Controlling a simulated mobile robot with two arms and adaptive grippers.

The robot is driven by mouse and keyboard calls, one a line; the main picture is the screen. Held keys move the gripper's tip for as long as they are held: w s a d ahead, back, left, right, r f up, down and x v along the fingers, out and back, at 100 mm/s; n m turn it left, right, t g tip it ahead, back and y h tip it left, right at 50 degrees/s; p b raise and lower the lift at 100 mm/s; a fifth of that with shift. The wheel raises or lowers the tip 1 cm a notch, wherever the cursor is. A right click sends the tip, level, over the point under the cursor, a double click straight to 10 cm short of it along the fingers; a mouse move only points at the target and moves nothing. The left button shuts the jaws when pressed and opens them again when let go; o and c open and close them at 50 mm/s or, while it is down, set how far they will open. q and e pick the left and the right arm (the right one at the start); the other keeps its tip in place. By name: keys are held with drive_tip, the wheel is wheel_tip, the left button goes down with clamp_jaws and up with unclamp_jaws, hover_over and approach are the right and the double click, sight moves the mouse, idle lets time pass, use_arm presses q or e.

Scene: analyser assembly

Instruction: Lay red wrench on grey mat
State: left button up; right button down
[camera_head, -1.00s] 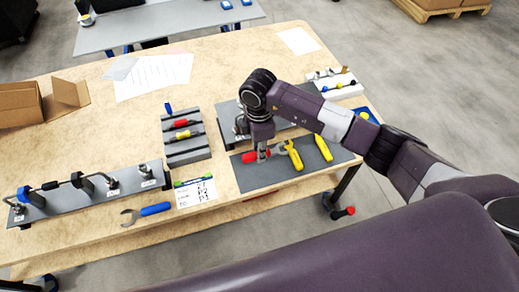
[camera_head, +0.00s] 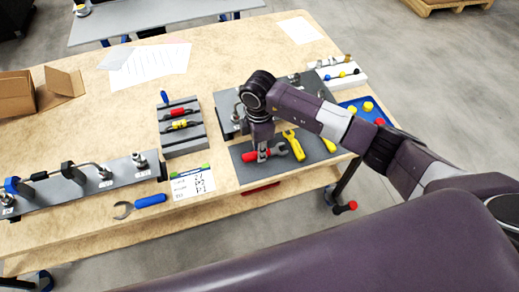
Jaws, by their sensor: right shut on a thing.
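The red wrench (camera_head: 250,156) has a red handle and a grey open jaw that shows to the right of my right gripper. My right gripper (camera_head: 262,156) points down and is shut on its handle. The wrench is at the grey mat (camera_head: 247,176), over its left part; I cannot tell whether it touches the mat. A yellow-handled tool (camera_head: 294,146) lies on the mat just right of the wrench's jaw. My left gripper is not in view.
Another yellow piece (camera_head: 328,144) is at the mat's right part. A blue tray (camera_head: 352,108) with knobs and a white rack (camera_head: 350,80) stand behind it. A grey tool holder (camera_head: 184,146), a label card (camera_head: 193,184) and a blue wrench (camera_head: 150,200) are to the left.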

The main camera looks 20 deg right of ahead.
drive_tip(key=shift+f+b, duration=0.3)
drive_tip(key=shift+f, duration=0.15)
drive_tip(key=c, duration=1.7)
unclamp_jaws()
drive_tip(key=shift+r, duration=0.1)
wheel_tip(320, 180, up, 12)
drive_tip(key=shift+f, duration=0.1)
drive_tip(key=shift+a, duration=0.1)
